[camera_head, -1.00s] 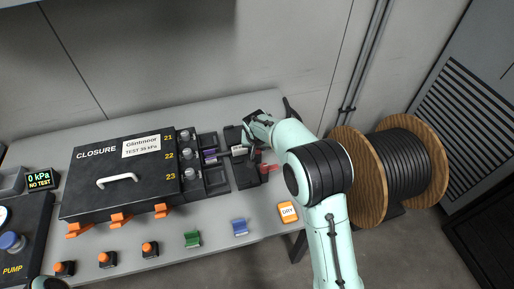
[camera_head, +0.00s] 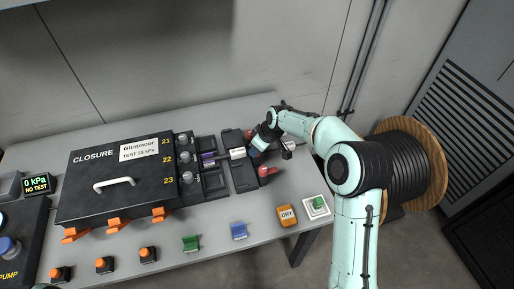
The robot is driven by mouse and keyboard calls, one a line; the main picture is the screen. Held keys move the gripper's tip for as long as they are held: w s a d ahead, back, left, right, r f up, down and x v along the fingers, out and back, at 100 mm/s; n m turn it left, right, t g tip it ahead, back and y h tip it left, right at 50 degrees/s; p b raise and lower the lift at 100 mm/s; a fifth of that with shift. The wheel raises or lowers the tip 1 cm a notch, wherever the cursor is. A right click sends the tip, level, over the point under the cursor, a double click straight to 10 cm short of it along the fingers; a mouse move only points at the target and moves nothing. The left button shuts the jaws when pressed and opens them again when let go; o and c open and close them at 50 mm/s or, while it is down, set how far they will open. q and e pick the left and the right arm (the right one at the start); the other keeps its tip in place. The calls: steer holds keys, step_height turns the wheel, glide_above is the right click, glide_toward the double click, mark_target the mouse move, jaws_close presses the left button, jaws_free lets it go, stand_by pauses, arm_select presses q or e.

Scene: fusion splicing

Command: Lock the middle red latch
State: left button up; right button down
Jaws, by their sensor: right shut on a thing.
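A dark splicing block (camera_head: 241,175) lies on the table right of the black trays. Red latches sit along its right side: a far one (camera_head: 249,134) by my gripper and a near one (camera_head: 266,171) clear of it. My right gripper (camera_head: 257,146) reaches in from the right at the block's middle, where the middle red latch is hidden behind it. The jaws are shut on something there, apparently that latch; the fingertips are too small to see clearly. My left gripper is out of view.
The black closure box (camera_head: 118,185) with orange clips fills the left. A blue clip (camera_head: 239,231), a green clip (camera_head: 190,243), an orange DRY block (camera_head: 287,216) and a white pad with a green button (camera_head: 317,206) line the front edge. A cable drum (camera_head: 425,165) stands right.

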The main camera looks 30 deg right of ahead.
steer(key=n, duration=0.1)
steer(key=n+y, duration=0.1)
steer(key=shift+w+d+r+n+g+p, duration=0.1)
steer(key=shift+d+n+g+p, duration=0.05)
steer(key=shift+n+g+p, duration=0.2)
steer(key=n+p, duration=0.1)
steer(key=n, duration=0.2)
steer(key=shift+w+g+y, duration=0.1)
steer(key=shift+g+y, duration=0.25)
steer(key=shift+y, duration=0.05)
steer(key=n+g+p, duration=0.1)
steer(key=n+p, duration=0.2)
steer(key=n, duration=0.1)
steer(key=shift+w+r+y, duration=0.1)
steer(key=shift+y, duration=0.3)
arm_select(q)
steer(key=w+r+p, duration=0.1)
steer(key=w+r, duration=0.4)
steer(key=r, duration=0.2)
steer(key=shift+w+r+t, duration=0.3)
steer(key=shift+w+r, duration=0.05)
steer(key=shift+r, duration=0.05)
arm_select(e)
steer(key=shift+n+g, duration=0.6)
steer(key=shift+n, duration=0.35)
steer(key=shift+f, duration=0.2)
steer(key=c, duration=0.8)
jaws_free()
